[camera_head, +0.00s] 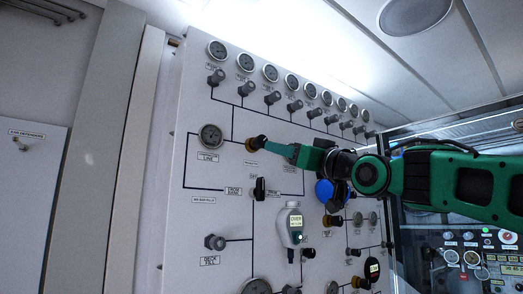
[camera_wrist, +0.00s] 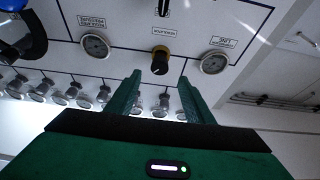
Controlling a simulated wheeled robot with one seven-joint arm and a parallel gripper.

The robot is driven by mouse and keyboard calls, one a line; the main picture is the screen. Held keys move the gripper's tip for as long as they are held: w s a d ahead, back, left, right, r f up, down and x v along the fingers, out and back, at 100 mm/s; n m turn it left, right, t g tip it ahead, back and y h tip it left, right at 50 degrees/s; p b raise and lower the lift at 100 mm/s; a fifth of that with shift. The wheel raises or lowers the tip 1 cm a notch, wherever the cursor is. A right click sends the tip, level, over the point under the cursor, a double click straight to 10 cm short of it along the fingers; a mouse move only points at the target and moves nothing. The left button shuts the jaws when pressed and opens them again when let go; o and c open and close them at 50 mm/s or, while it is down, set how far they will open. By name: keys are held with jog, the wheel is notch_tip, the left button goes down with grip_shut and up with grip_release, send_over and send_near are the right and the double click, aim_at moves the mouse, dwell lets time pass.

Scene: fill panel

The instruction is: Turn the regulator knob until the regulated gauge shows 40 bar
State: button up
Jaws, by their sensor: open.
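The regulator knob (camera_wrist: 160,62) is black with a yellow collar, on the white panel (camera_wrist: 125,62). It also shows in the head view (camera_head: 256,144), just left of my fingertips. My gripper (camera_wrist: 160,76) is open and empty. In the wrist view the knob appears between and beyond the two fingertips; I cannot tell if they touch it. One round gauge (camera_wrist: 95,45) is left of the knob and another, the line gauge (camera_wrist: 214,61), is right of it. The line gauge also shows in the head view (camera_head: 210,137); my arm hides the other there. Needle readings are too small to read.
A row of small gauges (camera_head: 270,73) with grey knobs (camera_head: 272,98) runs along the panel's top. Below the regulator knob are a black valve handle (camera_head: 260,189), a grey device with a lit display (camera_head: 294,222) and a blue round part (camera_head: 324,191).

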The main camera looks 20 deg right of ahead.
aim_at(263, 144)
jog(key=x, duration=0.9)
jog(key=shift+w, duration=0.2)
jog(key=c, duration=1)
